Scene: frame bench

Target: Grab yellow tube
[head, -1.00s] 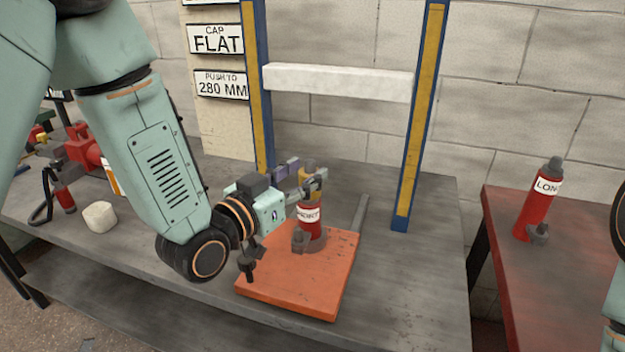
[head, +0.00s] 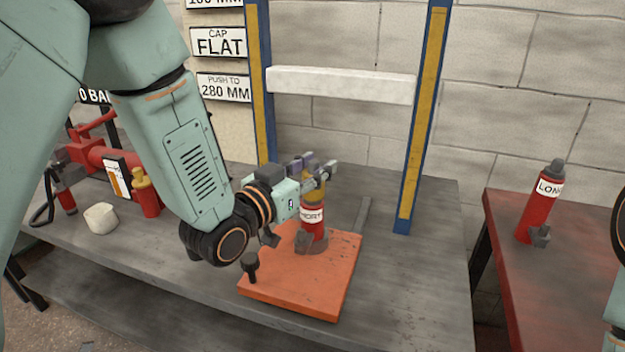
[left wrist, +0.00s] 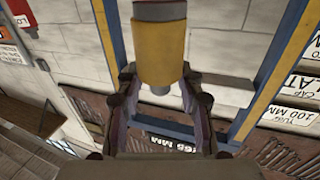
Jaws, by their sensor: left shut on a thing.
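The yellow tube (head: 314,197) is the yellow section on top of the red jack marked SHORT (head: 312,222), which stands upright on the orange plate (head: 290,300). My left gripper (head: 317,175) is shut on the yellow tube, its fingers on either side near the top. The fingers hide part of the tube in the head view. My right gripper is out of view.
A blue and yellow frame (head: 412,120) with a white crossbar (head: 340,84) rises behind the plate. A red jack marked LONG (head: 540,205) stands on the red table at right. A red bottle with a yellow top (head: 146,195) and a white block (head: 101,218) are at left.

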